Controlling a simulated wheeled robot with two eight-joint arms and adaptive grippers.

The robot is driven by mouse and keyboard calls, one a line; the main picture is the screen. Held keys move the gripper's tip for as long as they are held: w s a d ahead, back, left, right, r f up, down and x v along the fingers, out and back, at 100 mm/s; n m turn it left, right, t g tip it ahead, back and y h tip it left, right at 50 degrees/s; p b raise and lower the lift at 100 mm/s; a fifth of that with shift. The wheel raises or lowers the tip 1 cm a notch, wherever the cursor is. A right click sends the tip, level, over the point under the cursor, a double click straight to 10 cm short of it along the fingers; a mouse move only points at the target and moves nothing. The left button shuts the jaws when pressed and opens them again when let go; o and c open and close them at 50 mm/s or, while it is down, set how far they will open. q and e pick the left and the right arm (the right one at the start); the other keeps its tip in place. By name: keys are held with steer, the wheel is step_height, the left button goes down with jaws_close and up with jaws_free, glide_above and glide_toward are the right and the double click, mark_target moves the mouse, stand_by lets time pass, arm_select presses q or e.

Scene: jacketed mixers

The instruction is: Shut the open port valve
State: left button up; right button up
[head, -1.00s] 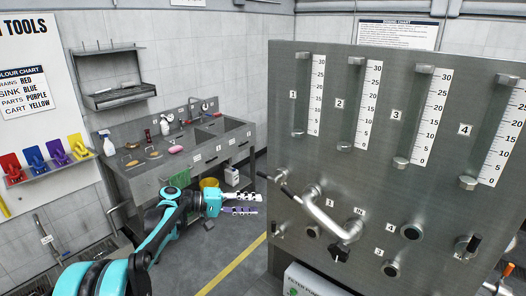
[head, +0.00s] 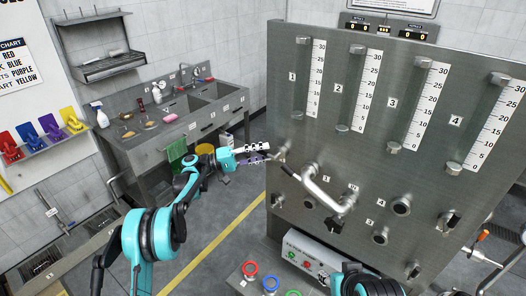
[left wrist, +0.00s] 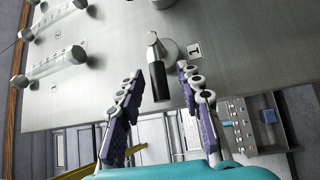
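The steel panel (head: 330,150) carries several ports and lever valves below its numbered gauge tubes. A valve with a black grip (left wrist: 158,82) shows in the left wrist view beside a label 1, its lever pointing toward my gripper. My right gripper is out of view.
More black-handled valves (head: 447,222) are at the panel's right. A control box (head: 303,255) and coloured rings (head: 250,268) are low in front. A sink bench (head: 200,115) stands at the left wall. Open floor with a yellow line (head: 222,237) lies between.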

arm_select(q)
steer(key=shift+d, duration=0.3)
steer(key=shift+c, duration=0.4)
jaws_close()
